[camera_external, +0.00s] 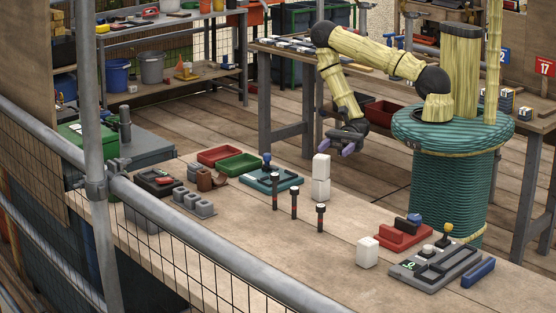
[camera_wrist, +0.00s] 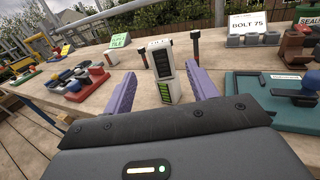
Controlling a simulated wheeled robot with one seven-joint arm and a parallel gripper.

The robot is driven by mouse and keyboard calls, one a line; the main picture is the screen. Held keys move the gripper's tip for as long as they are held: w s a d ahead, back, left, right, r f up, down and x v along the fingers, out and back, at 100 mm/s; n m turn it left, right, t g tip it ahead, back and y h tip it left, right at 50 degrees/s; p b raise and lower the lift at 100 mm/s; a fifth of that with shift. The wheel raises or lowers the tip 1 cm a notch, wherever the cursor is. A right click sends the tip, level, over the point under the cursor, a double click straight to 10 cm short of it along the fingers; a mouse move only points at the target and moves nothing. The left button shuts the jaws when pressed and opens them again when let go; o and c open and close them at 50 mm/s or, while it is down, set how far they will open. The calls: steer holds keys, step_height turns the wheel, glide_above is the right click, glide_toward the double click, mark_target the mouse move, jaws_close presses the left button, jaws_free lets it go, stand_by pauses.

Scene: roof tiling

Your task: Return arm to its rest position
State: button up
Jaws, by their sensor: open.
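My arm (camera_external: 375,50) reaches out from the green ribbed round base and bends down at its elbow. My gripper (camera_external: 345,146) hangs above the far edge of the workbench, behind the stack of white blocks (camera_external: 320,178). In the wrist view my gripper (camera_wrist: 163,92) shows two purple fingers spread wide with nothing between them. The white block stack (camera_wrist: 165,75) stands beyond the fingertips, apart from them.
Dark posts (camera_external: 294,202) stand near the stack. A teal tray (camera_external: 270,181), a red tray (camera_external: 220,155) and a green tray (camera_external: 240,164) lie to the left. A red fixture (camera_external: 403,236), a grey panel (camera_external: 437,264) and a loose white block (camera_external: 367,253) lie to the right.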

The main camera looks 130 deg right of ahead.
mark_target(327, 156)
stand_by(0.3)
